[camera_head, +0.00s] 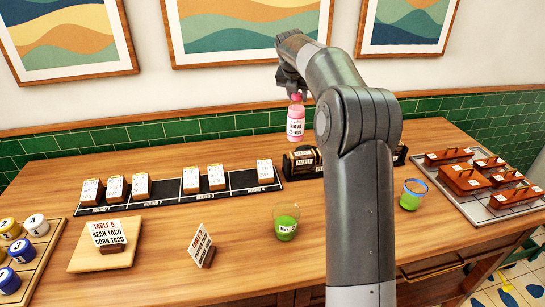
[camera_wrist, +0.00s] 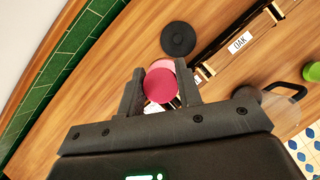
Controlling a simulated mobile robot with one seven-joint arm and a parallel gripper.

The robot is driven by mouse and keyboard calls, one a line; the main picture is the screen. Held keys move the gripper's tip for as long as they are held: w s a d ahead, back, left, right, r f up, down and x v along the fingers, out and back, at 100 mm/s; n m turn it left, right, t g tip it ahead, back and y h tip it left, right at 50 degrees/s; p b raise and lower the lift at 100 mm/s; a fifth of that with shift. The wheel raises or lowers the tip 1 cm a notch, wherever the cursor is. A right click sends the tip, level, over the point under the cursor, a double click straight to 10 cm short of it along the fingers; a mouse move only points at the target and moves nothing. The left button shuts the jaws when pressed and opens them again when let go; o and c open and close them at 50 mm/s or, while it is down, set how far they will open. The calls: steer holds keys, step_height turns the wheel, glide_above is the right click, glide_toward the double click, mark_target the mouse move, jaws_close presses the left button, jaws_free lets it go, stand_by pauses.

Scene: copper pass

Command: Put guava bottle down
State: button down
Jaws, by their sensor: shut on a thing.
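The guava bottle (camera_head: 296,118) is pink with a white label and hangs upright in my gripper (camera_head: 294,88). In the head view it shows against the green tiles, behind a dark labelled box, and seems to be above the table. In the wrist view its dark pink cap (camera_wrist: 159,86) sits between the two fingers of my gripper (camera_wrist: 160,92), which are shut on it. A round black disc (camera_wrist: 178,39) lies on the wooden table, apart from the bottle in that view. My arm hides part of the table in the head view.
A dark labelled box (camera_head: 302,161) stands in front of the bottle. A black card rail (camera_head: 237,184) is to its left. Two green-filled glasses (camera_head: 286,226) (camera_head: 411,196) stand nearer. A tray of reddish-brown boxes (camera_head: 520,206) is at right, a wooden board (camera_head: 92,258) at left.

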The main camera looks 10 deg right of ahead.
steer(key=w+a+f, duration=0.6)
steer(key=w+f, duration=0.1)
steer(key=f, duration=0.4)
steer(key=shift+a+f, duration=0.15)
steer(key=shift+a, duration=0.2)
steer(key=shift+f, duration=0.1)
steer(key=c, duration=1)
jaws_free()
